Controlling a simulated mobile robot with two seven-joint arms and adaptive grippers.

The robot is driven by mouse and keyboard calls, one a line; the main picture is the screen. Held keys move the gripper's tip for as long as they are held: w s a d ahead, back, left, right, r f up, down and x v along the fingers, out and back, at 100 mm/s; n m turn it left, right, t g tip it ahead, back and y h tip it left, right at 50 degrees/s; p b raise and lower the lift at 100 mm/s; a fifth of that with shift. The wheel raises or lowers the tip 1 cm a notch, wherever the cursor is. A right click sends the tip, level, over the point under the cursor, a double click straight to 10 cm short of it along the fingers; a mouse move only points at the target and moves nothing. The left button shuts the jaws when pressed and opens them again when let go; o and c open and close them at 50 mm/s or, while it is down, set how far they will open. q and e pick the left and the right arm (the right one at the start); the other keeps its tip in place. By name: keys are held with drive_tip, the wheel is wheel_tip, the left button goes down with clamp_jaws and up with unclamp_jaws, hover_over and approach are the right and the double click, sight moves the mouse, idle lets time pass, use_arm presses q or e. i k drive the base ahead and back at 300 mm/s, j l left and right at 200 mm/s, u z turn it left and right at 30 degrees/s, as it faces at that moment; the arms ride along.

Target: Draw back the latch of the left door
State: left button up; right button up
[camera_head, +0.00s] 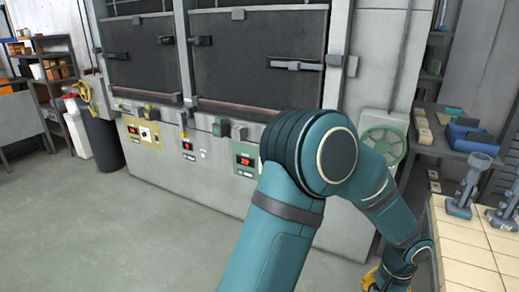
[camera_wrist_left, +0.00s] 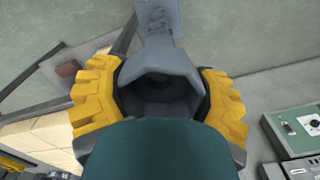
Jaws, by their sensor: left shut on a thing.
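The left oven door (camera_head: 138,52) is a dark panel, and it looks closed. A small dark fitting (camera_head: 166,40) sits near its right edge; I cannot tell whether it is the latch. The right oven door (camera_head: 255,62) carries a light bar latch (camera_head: 292,65) near its right edge. My left gripper (camera_head: 372,281) is low at the bottom right of the head view, far from the left door and partly cut off. In the left wrist view its yellow fingers are shut around a grey cup-like piece (camera_wrist_left: 160,65) with a tab. My right gripper is not in view.
A tiled table (camera_head: 468,262) with grey stemmed pieces (camera_head: 462,195) stands at the right. A green handwheel (camera_head: 383,147) and control panels (camera_head: 243,160) are on the oven front. A dark bin (camera_head: 98,135) stands at left. The floor at left is clear.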

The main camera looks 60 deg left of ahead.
sight(103, 56)
drive_tip(key=u, duration=2.25)
drive_tip(key=l+u, duration=0.2)
drive_tip(key=u, duration=0.65)
drive_tip(key=l, duration=0.65)
drive_tip(key=k+l, duration=0.1)
drive_tip(key=l, duration=0.55)
